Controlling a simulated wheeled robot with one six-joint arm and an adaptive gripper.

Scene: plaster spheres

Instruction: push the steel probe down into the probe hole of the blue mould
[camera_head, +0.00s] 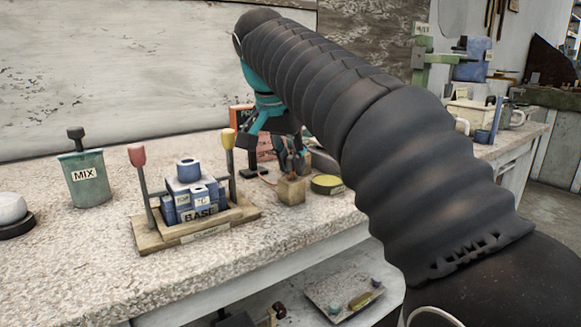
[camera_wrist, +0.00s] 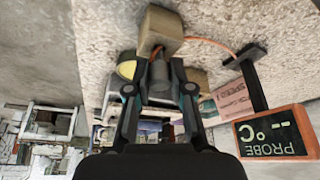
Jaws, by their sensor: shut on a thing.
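My gripper (camera_head: 291,162) is to the right of the mould, just above a small wooden block (camera_head: 291,190). In the wrist view my gripper (camera_wrist: 160,92) is shut on the grey probe (camera_wrist: 160,75), whose end is at the wooden block (camera_wrist: 163,28). Whether the probe's tip sits in the block is hidden. An orange cable (camera_wrist: 205,41) runs from the probe.
An orange probe display (camera_wrist: 276,134) reading "-- °C" stands beside the block. A yellow-green round tin (camera_head: 327,184) is right of the block. Red (camera_head: 137,155) and yellow (camera_head: 227,140) handled clamps flank the mould. A green MIX pot (camera_head: 84,180) stands left.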

